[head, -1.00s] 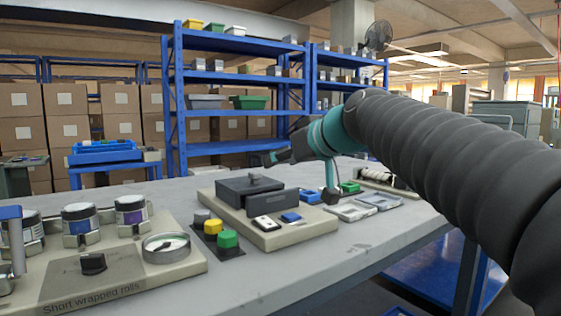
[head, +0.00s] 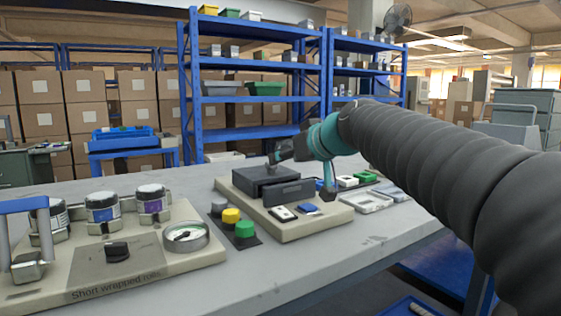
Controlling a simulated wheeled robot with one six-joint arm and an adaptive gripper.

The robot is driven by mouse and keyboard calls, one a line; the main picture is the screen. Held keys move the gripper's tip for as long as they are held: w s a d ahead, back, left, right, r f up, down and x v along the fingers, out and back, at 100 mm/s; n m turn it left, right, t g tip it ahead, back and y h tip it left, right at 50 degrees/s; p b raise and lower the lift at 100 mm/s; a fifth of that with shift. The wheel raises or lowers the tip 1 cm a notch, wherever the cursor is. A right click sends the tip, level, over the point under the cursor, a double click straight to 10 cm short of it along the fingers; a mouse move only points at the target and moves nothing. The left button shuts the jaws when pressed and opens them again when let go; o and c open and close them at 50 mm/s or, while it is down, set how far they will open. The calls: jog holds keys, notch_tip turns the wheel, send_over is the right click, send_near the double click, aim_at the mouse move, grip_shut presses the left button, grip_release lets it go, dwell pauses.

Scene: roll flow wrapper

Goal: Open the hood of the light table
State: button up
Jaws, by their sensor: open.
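The light table appears to be the beige base (head: 335,222) with a dark grey box-like hood (head: 262,176) on it. The hood looks closed, its top lying flat. A dark upright plate (head: 289,192) stands at its front. My gripper (head: 273,158) is open, at the end of the teal wrist, over the back right of the hood's top. It overlaps the small handle on the hood in the picture. I cannot tell whether it touches the handle, and its fingers are small and dark.
Left of the base are grey, yellow and green buttons (head: 244,230). Further left is a panel (head: 150,279) with jars, a round dial and a blue handle. Small trays (head: 367,203) lie to the right. Blue shelves (head: 190,100) stand behind. The table's front strip is clear.

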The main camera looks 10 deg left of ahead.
aim_at(275, 175)
jog(key=x, duration=0.6)
grip_shut()
